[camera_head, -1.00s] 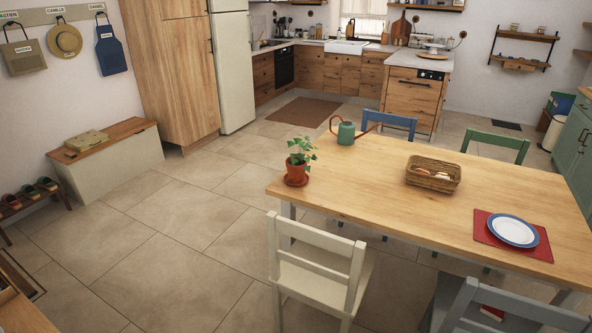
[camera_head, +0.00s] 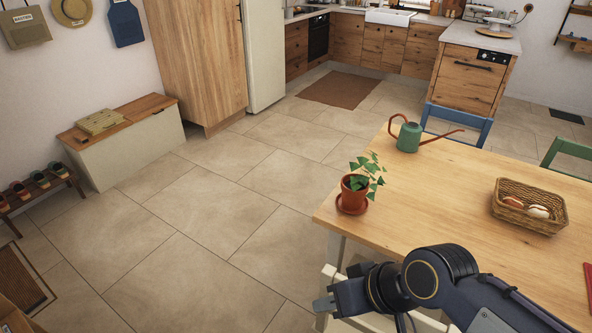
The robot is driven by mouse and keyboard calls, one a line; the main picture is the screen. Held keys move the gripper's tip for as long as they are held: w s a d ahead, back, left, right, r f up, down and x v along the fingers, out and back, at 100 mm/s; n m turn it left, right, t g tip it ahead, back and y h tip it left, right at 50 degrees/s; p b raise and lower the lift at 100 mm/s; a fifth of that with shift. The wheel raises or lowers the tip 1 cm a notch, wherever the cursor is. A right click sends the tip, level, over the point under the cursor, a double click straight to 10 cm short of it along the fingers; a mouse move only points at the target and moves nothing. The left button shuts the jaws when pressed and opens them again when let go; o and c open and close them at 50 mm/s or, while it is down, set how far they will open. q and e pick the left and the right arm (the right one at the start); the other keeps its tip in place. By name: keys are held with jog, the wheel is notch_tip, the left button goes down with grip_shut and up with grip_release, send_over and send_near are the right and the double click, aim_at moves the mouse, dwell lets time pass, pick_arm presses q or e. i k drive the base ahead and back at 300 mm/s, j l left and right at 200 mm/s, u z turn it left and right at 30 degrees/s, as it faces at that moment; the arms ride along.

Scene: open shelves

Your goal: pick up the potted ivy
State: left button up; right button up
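The potted ivy (camera_head: 356,189) stands upright near the left corner of the wooden table, in a terracotta pot on a terracotta saucer. Its green leaves lean to the right. My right gripper (camera_head: 322,307) shows at the bottom of the head view, in front of and below the ivy, over the white chair, and apart from the pot. Its arm comes in from the lower right. Its fingers are small and seen at an angle, so its opening is unclear. My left gripper is not in view.
On the wooden table (camera_head: 440,210), a green watering can (camera_head: 409,137) stands behind the ivy and a wicker basket (camera_head: 528,207) with bread lies to the right. A white chair (camera_head: 342,282) is at the near side. The floor left of the table is clear.

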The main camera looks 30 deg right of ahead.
aim_at(353, 200)
jog(key=i+j, duration=0.1)
jog(key=i, duration=0.4)
jog(key=i+z, duration=0.15)
jog(key=i, duration=0.4)
jog(key=i+z, duration=0.2)
jog(key=z, duration=0.2)
jog(key=i+j+z, duration=0.2)
jog(key=z, duration=0.25)
jog(key=i+j+z, duration=0.15)
jog(key=z, duration=0.25)
jog(key=i+j+z, duration=0.1)
jog(key=z, duration=0.35)
jog(key=i+j+z, duration=0.1)
jog(key=z, duration=0.4)
jog(key=i+j+z, duration=0.1)
jog(key=z, duration=0.35)
jog(key=j+z, duration=0.3)
jog(key=z, duration=0.15)
jog(key=i+j+z, duration=0.1)
jog(key=z, duration=0.4)
jog(key=j+z, duration=0.3)
jog(key=z, duration=0.15)
jog(key=j+z, duration=0.3)
jog(key=k+j+z, duration=0.1)
jog(key=j+z, duration=0.2)
